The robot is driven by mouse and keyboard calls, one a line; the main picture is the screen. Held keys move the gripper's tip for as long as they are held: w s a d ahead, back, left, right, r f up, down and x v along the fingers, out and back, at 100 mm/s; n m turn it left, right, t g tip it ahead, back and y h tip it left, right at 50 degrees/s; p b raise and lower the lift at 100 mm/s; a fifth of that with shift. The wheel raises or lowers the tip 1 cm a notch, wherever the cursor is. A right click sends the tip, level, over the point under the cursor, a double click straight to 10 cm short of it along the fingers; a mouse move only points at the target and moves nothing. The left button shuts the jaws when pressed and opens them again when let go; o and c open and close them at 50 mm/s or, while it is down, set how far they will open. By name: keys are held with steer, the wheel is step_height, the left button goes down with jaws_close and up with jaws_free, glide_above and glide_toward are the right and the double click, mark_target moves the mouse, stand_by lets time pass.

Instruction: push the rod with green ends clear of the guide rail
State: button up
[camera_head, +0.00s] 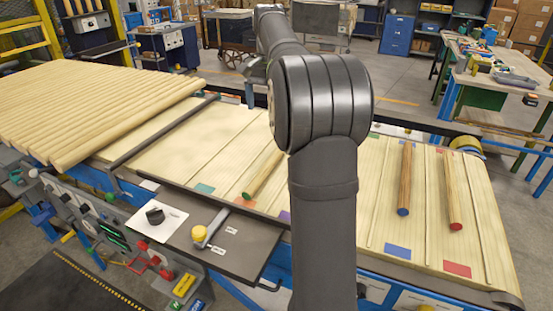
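The rod with green ends (264,174) lies on the pale slatted surface, left of my arm. Its near end shows green; its far end is hidden behind my arm. The near end lies close to a red patch and the dark front edging. A dark bar (165,132) crosses the surface further left, apart from the rod; I cannot tell whether this bar or the front edging is the guide rail. My gripper does not show; only my dark arm links stand in the middle of the picture.
A rod with a blue end (404,180) and a rod with a red end (452,190) lie right of my arm. Several coloured patches mark the surface. Many pale round rods (90,105) lie at the left. A panel with a yellow-knobbed lever (205,234) is in front.

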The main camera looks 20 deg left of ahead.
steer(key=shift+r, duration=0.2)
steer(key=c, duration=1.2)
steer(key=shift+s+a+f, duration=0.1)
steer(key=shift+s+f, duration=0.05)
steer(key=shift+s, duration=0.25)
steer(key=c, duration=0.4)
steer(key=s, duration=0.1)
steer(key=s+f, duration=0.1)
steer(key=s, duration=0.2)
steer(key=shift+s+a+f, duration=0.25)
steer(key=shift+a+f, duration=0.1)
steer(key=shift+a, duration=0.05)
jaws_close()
glide_above(243, 204)
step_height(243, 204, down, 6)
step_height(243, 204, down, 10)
